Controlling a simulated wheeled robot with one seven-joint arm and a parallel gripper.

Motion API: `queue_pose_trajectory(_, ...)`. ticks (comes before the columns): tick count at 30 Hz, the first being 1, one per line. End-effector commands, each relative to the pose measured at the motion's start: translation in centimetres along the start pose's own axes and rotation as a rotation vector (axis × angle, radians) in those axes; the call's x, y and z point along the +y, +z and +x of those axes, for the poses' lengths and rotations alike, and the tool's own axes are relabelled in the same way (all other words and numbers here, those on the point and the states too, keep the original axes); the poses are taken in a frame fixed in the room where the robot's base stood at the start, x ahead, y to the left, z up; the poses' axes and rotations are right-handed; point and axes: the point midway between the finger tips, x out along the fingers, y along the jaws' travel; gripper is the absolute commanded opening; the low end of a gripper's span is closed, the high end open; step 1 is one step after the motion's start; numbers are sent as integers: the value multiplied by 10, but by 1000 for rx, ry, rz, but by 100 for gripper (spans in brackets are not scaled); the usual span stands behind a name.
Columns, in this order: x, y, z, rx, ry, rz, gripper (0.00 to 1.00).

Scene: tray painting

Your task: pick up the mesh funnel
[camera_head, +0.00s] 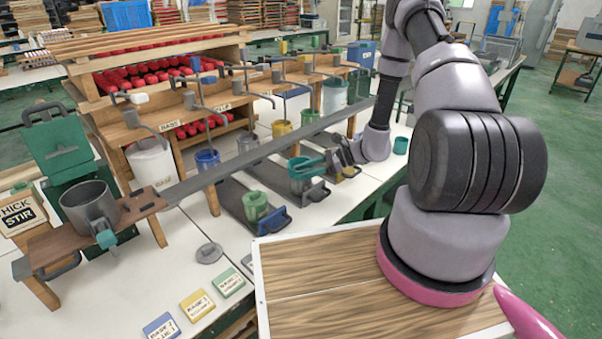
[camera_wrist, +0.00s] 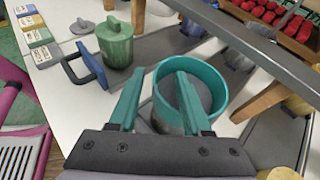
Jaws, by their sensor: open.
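A round teal-rimmed piece with a grey inside, which looks like the mesh funnel, shows in the wrist view (camera_wrist: 222,88) and in the head view (camera_head: 303,186). It sits upright on a dark tray. My gripper (camera_wrist: 158,73) has teal fingers and is open. In the wrist view the left finger is outside the rim and the right finger overlaps the opening. I cannot tell if either finger touches the wall.
A green lidded pot (camera_head: 255,206) with a blue-handled tray (camera_head: 273,222) stands just left. A long grey rail (camera_head: 270,150) runs behind. Coloured label blocks (camera_head: 197,305) and a grey disc (camera_head: 209,253) lie on the white table. The front table strip is mostly clear.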

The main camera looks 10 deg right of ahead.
Motion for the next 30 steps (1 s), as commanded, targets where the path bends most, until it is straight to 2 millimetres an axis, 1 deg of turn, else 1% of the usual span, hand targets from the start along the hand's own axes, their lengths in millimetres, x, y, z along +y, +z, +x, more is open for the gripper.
queue_pose_trajectory(2,0,0,3,0,-1,0,48)
queue_pose_trajectory(7,0,0,3,0,-1,0,48)
queue_pose_trajectory(8,0,0,3,0,-1,0,45)
queue_pose_trajectory(9,0,0,3,0,-1,0,29)
queue_pose_trajectory(11,0,0,3,0,-1,0,6)
queue_pose_trajectory(12,0,0,3,0,-1,0,0)
queue_pose_trajectory(25,0,0,2,0,-1,0,0)
queue_pose_trajectory(30,-2,10,-2,0,-1,-3,0)
